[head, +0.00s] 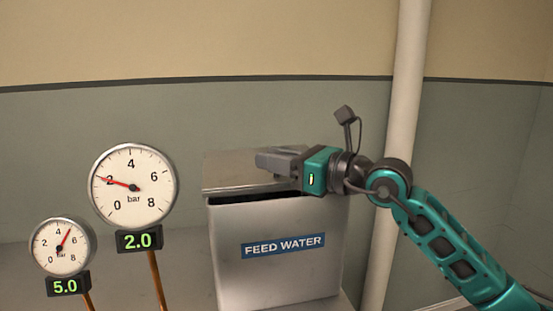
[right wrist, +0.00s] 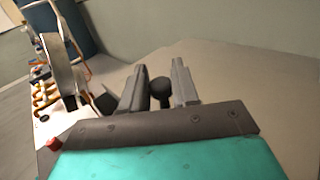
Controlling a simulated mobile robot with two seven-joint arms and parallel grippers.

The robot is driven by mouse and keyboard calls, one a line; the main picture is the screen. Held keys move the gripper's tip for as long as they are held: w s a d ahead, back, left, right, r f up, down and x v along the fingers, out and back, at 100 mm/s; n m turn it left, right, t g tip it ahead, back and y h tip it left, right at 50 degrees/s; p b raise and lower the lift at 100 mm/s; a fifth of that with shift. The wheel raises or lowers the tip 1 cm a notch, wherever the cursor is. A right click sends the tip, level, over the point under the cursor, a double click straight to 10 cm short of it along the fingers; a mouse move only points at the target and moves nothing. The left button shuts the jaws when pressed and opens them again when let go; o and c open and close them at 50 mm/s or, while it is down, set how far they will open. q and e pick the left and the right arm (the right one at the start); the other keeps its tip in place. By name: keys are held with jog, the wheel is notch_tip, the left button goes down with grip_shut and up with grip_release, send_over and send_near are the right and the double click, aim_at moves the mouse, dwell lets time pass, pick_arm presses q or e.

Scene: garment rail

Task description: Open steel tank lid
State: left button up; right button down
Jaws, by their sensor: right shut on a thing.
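The steel tank (head: 280,275) is a grey box with a blue "FEED WATER" label, standing in the middle of the head view. Its flat lid (head: 228,177) lies over the top, with a dark gap along the front edge between lid and tank. My right gripper (head: 270,163) reaches in from the right over the lid. In the right wrist view, a dark round knob (right wrist: 159,88) sits between the two fingers, and the gripper (right wrist: 159,75) is shut on it. The fingers hide the knob in the head view. My left gripper is not in view.
Two round gauges stand left of the tank: a larger one (head: 148,172) reading 2.0 and a smaller one (head: 70,240) reading 5.0. A pale vertical pipe (head: 408,80) rises behind my right arm. The wall is close behind the tank.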

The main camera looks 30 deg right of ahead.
jog(key=w, duration=0.2)
jog(key=w+d, duration=0.1)
jog(key=w, duration=0.2)
jog(key=w+d, duration=0.1)
jog(key=w, duration=0.1)
jog(key=shift+w, duration=0.3)
jog(key=c, duration=1)
grip_release()
jog(key=shift+s, duration=0.1)
